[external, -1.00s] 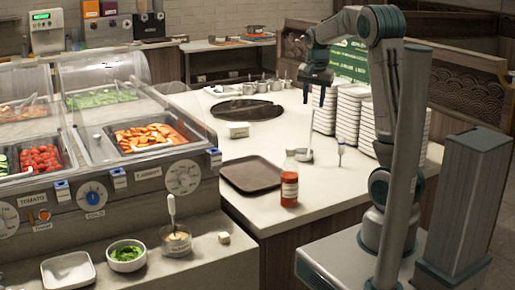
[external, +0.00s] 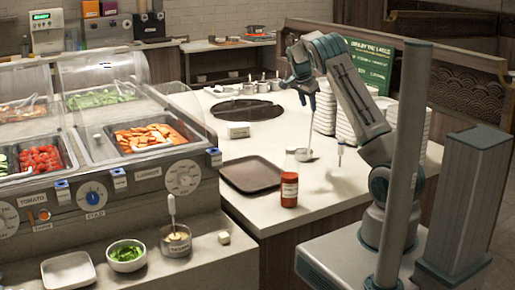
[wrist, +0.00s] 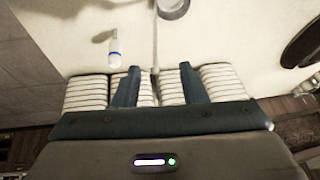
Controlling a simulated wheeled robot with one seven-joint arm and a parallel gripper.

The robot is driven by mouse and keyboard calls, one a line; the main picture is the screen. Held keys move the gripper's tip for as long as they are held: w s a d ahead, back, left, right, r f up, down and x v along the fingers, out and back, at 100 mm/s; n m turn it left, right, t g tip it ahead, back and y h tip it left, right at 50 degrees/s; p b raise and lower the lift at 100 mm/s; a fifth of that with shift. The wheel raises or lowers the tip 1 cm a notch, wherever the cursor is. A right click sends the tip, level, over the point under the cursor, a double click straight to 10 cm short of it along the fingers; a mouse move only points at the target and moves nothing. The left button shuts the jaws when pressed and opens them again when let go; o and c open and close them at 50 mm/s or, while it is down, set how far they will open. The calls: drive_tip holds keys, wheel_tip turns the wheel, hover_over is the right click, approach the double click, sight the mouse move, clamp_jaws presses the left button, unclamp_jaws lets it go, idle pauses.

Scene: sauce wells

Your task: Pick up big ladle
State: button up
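A long-handled metal ladle (external: 304,155) rests on the white counter, its bowl down and its thin handle rising toward my gripper. In the wrist view the ladle's bowl (wrist: 172,8) is at the top edge, and its handle runs down to end between my fingers. My gripper (external: 305,97) is above the counter, in front of the plate stacks. In the wrist view my gripper (wrist: 160,82) has its two fingers well apart, one on each side of the handle's end, with gaps on both sides. I cannot tell the exact depth between handle and fingers.
Stacks of white plates (external: 351,115) stand close behind the ladle. A blue-and-white bottle (wrist: 114,52) stands beside it. A red sauce bottle (external: 289,180), a dark tray (external: 249,174) and a white block (external: 238,130) are nearby. Several small pots line the back.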

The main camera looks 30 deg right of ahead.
drive_tip(key=x, duration=0.2)
drive_tip(key=p+x, duration=0.1)
drive_tip(key=x, duration=0.1)
drive_tip(key=d+p+x, duration=0.1)
drive_tip(key=x, duration=0.1)
drive_tip(key=shift+s+d+f, duration=0.1)
drive_tip(key=shift+s+f, duration=0.15)
drive_tip(key=shift+s, duration=0.05)
drive_tip(key=shift+w+d+f, duration=0.1)
drive_tip(key=shift+w+f, duration=0.05)
drive_tip(key=shift+f, duration=0.35)
clamp_jaws()
